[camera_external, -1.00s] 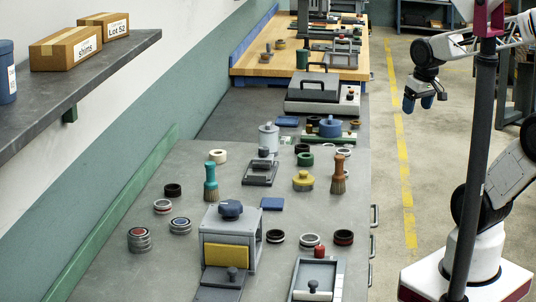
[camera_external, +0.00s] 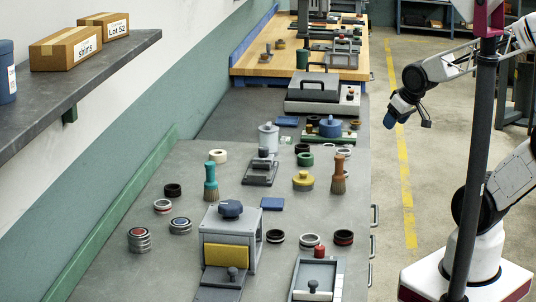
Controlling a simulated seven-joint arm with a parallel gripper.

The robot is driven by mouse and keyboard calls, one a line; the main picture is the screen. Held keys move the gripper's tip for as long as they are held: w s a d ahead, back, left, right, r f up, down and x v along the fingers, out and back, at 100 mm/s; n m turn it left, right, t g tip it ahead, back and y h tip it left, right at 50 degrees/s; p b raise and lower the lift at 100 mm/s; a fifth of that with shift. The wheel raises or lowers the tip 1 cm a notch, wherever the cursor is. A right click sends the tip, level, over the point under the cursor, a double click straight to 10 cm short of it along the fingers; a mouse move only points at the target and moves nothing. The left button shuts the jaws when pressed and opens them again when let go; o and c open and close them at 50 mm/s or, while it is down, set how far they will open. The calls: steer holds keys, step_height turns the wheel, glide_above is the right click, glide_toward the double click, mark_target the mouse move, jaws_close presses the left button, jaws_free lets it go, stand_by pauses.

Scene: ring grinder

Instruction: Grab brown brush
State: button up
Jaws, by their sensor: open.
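The brown brush (camera_external: 339,174) stands upright on the grey bench, near its right edge, with its handle up and bristles down. My gripper (camera_external: 405,122) is in the air to the right of the bench, above the floor with the yellow line. It is higher in the picture than the brush and well apart from it. The gripper is open and holds nothing that I can see. A similar teal brush (camera_external: 210,182) stands upright further left on the bench.
A yellow knobbed part (camera_external: 303,181) stands just left of the brown brush. A green ring (camera_external: 305,159) and a black ring (camera_external: 302,148) lie behind it. A grey box with a dark knob (camera_external: 230,238) stands in front. A dark pole (camera_external: 480,150) rises at right.

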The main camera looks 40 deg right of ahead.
steer(key=w+a+f+n+t+y, duration=0.2)
steer(key=a+f+t, duration=0.1)
steer(key=a+f, duration=0.3)
steer(key=n+t+y, duration=0.3)
steer(key=y, duration=0.1)
glide_toward(333, 174)
steer(key=shift+w+a+r, duration=0.15)
steer(key=shift+w+r, duration=1.2)
steer(key=shift+r, duration=0.1)
steer(key=shift+x, duration=1.3)
steer(key=shift+a, duration=0.1)
steer(key=shift+x, duration=2.5)
steer(key=shift+a+f, duration=0.1)
steer(key=c, duration=1)
